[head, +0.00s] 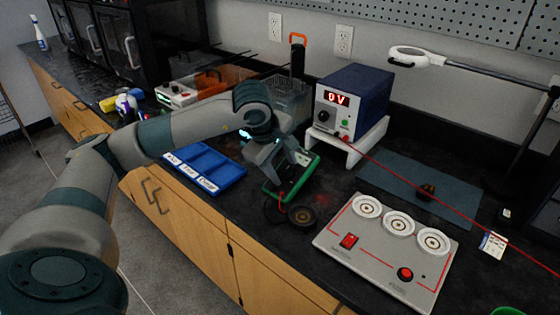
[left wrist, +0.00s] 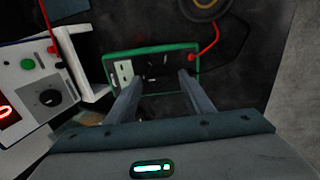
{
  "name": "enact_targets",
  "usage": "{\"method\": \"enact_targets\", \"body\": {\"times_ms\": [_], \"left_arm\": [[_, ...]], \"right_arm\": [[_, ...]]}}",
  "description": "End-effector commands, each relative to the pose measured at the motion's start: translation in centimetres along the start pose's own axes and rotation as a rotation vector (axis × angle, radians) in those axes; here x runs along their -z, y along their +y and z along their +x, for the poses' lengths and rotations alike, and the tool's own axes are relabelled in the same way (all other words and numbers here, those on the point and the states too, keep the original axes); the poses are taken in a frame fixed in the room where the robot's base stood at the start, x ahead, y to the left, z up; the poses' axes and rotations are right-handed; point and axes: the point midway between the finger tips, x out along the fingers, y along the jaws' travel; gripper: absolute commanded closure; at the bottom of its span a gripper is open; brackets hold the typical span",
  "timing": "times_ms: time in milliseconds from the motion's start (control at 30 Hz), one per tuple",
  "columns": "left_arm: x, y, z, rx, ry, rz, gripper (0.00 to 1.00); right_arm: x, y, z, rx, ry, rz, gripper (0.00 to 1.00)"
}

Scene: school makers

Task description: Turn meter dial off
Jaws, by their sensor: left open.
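A meter (head: 271,190) with a green rim and dark face lies on the black bench, partly hidden by my left gripper. In the left wrist view the meter (left wrist: 150,48) shows a pale panel at its left; I cannot make out its dial or setting. My left gripper (head: 291,170) is open and points down at the meter. In the left wrist view its two fingers (left wrist: 160,80) stand apart over the meter's near part, with nothing held between them; contact is unclear. My right gripper is not in view.
A blue power supply (head: 370,88) reading about "0 V" sits on a white stand (head: 372,138) behind the meter. A blue tray (head: 205,166) lies left. A round black piece (head: 302,216) with leads lies in front. A grey switch board (head: 375,255) stands right.

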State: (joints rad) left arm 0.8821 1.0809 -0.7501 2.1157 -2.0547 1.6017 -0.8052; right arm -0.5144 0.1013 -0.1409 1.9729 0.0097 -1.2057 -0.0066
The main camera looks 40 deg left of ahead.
Motion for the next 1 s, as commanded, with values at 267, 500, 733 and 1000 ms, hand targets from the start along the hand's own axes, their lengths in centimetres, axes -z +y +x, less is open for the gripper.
{"method": "enact_targets", "body": {"times_ms": [267, 500, 733, 1000], "left_arm": [[0.0, 0.1, -1.5, -0.002, 0.0, 0.001, 0.53], [0.0, 0.1, -5.4, -0.005, 0.001, 0.0, 0.53], [0.0, 0.1, -10.1, -0.005, 0.0, 0.0, 0.53], [0.1, 0.1, -15.0, -0.004, 0.001, 0.0, 0.53]], "right_arm": [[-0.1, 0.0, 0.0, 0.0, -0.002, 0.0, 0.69], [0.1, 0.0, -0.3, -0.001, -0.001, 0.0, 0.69], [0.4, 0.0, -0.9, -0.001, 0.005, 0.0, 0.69], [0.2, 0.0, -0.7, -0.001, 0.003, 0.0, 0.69]]}}
